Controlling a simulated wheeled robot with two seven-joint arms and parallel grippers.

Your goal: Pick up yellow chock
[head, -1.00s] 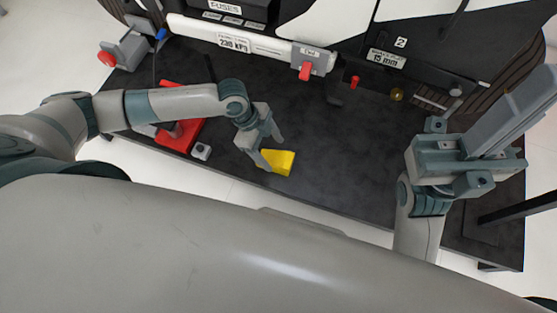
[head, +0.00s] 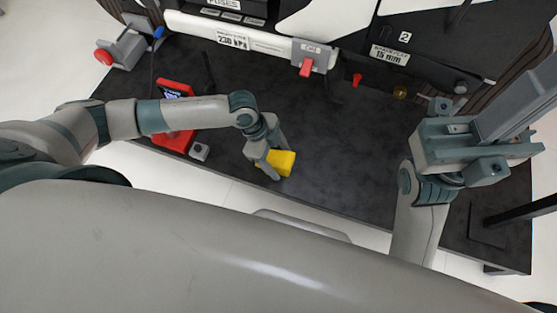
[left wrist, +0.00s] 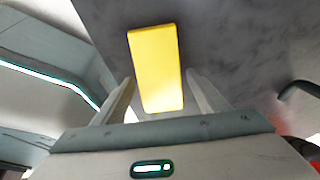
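The yellow chock (head: 285,161) lies on the dark bench top near its front edge, and it also shows in the left wrist view (left wrist: 156,68). My left gripper (head: 276,158) is over it with fingers apart, one on the near side and one on the far side. In the left wrist view its fingers (left wrist: 160,90) stand left and right of the chock, with a narrow gap showing on each side. The near finger hides part of the chock in the head view. My right gripper (head: 510,110) is at the right, away from the chock; its finger opening is unclear.
A red device (head: 175,135) and a small grey block (head: 199,151) sit left of the chock. A panel with a red lever (head: 306,67) and labels stands along the back. The dark bench (head: 350,150) is clear right of the chock.

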